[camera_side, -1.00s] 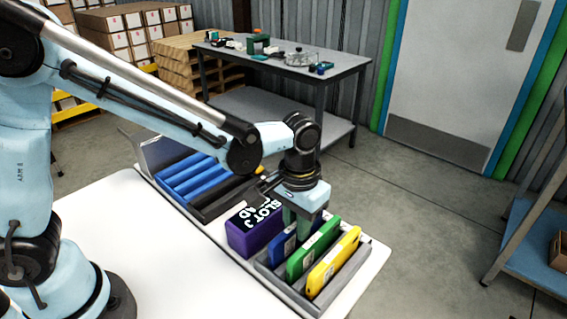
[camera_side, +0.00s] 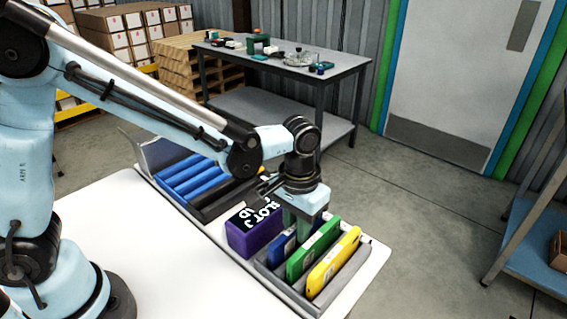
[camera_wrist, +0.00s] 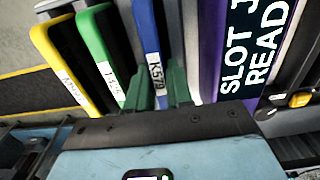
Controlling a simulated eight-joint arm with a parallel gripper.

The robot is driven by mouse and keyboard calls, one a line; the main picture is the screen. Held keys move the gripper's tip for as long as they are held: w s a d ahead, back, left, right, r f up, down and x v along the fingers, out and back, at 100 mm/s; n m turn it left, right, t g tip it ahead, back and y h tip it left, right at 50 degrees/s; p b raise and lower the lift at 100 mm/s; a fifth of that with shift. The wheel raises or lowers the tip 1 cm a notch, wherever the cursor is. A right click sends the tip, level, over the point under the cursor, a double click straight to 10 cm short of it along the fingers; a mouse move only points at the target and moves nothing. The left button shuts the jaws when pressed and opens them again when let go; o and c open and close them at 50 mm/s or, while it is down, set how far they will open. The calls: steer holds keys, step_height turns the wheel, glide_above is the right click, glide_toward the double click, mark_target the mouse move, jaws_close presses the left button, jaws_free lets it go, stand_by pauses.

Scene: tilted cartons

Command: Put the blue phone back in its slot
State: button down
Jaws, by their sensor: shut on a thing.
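The blue phone (camera_side: 278,250) stands on edge in the grey slotted rack (camera_side: 291,291), between the purple block and the green phone (camera_side: 314,249). In the wrist view the blue phone (camera_wrist: 151,45) carries a white label and lies between my green fingers. My gripper (camera_wrist: 160,88) is shut on it from above; it also shows in the side view (camera_side: 297,228). The green phone stands beside it, leaning like the yellow phone (camera_side: 333,263). The lower part of the blue phone is hidden, so I cannot tell whether it touches the slot floor.
The purple block (camera_side: 241,238) with a black display, partly reading "SLOT" and "READ" in the wrist view, stands close beside the blue phone. A holder with blue rolls (camera_side: 189,176) lies farther back. The white table (camera_side: 165,255) is clear in front.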

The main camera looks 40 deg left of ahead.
steer(key=c, duration=0.9)
jaws_free()
steer(key=shift+c, duration=0.2)
step_height(320, 180, up, 12)
steer(key=shift+r, duration=0.15)
step_height(320, 180, up, 7)
stand_by(0.6)
steer(key=shift+a, duration=0.1)
